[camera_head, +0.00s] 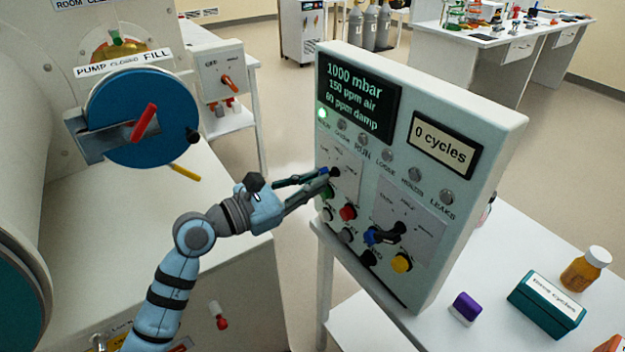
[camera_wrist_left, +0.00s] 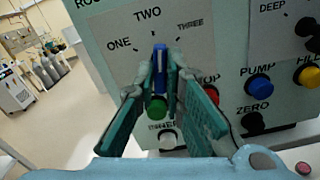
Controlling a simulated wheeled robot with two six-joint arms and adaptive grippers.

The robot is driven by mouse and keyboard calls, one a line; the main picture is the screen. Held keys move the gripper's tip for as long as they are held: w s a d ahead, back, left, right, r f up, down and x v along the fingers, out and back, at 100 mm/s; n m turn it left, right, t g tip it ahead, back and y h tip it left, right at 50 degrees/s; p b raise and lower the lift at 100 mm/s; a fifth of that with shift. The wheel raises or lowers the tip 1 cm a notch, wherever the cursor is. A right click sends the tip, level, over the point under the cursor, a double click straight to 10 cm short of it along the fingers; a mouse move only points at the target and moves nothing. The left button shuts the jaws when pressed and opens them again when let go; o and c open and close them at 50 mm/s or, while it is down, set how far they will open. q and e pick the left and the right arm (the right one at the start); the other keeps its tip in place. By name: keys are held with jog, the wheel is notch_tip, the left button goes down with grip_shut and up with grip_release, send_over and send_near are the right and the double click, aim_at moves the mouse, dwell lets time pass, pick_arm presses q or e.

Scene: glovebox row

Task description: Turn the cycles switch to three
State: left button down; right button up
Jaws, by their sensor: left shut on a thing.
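The cycles switch shows in the left wrist view as a blue lever knob (camera_wrist_left: 160,62) below the printed words ONE, TWO and THREE. The lever stands roughly upright, toward TWO. My left gripper (camera_wrist_left: 161,72) is shut on this knob, with one finger on each side of it. In the head view my left gripper (camera_head: 322,178) reaches the upper-left switch area of the white control panel (camera_head: 470,110), and the fingers hide most of the knob. The panel's small display (camera_head: 444,143) reads "0 cycles". My right gripper is not in view.
Green (camera_wrist_left: 157,107), white, red and blue (camera_wrist_left: 259,86) buttons sit close below and right of the fingers. A second, black switch (camera_head: 397,228) is on the panel's right. A blue round door (camera_head: 140,118) stands left. A purple block (camera_head: 465,307) and teal box (camera_head: 546,303) lie on the table.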

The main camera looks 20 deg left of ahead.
pick_arm(q)
jog(key=shift+m, duration=0.4)
jog(key=c, duration=1.7)
grip_release()
jog(key=shift+w, duration=0.1)
jog(key=v, duration=0.7)
jog(key=shift+s+a, duration=0.1)
jog(key=shift+s, duration=0.1)
